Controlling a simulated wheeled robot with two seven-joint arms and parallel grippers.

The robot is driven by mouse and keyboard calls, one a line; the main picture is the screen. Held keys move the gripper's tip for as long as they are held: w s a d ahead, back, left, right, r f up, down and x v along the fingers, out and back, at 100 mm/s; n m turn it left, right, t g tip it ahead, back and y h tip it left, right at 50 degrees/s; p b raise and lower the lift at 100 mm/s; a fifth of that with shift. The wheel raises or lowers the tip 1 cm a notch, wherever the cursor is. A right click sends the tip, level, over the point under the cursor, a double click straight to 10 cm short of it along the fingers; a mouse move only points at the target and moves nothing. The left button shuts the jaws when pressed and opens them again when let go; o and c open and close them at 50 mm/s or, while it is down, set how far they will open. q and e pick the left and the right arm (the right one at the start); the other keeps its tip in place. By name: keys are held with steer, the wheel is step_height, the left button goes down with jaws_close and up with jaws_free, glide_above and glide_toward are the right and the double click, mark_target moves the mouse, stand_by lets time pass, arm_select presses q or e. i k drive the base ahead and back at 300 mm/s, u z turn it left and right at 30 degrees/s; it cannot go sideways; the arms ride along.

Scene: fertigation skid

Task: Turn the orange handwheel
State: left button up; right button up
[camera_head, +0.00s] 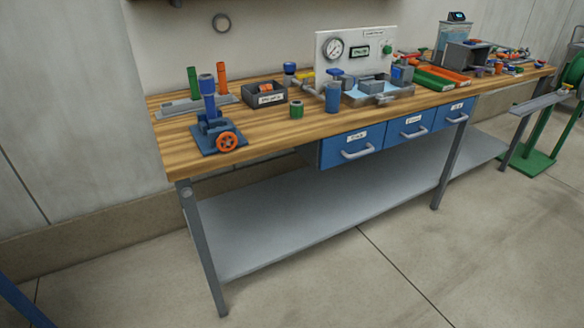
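The orange handwheel (227,142) is on the front of a blue pump-like unit (209,124) with an upright blue cylinder. The unit stands on a blue base plate near the left front corner of the wooden bench top. The wheel faces the front edge of the bench, and its spokes show. Neither of my grippers is in view, and nothing touches the wheel.
The workbench (268,133) has blue drawers (352,147) and a grey lower shelf (330,210). Behind the unit are green and orange cylinders (222,78) and a dark bin (264,96). A gauge panel (352,50) stands mid-bench. The floor in front is clear.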

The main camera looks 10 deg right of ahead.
mark_target(224, 136)
steer(key=z, duration=0.35)
steer(key=k, duration=0.4)
steer(key=u, duration=1.15)
steer(key=i, duration=0.85)
steer(key=z, duration=0.35)
steer(key=i, duration=0.95)
steer(key=z, duration=1.05)
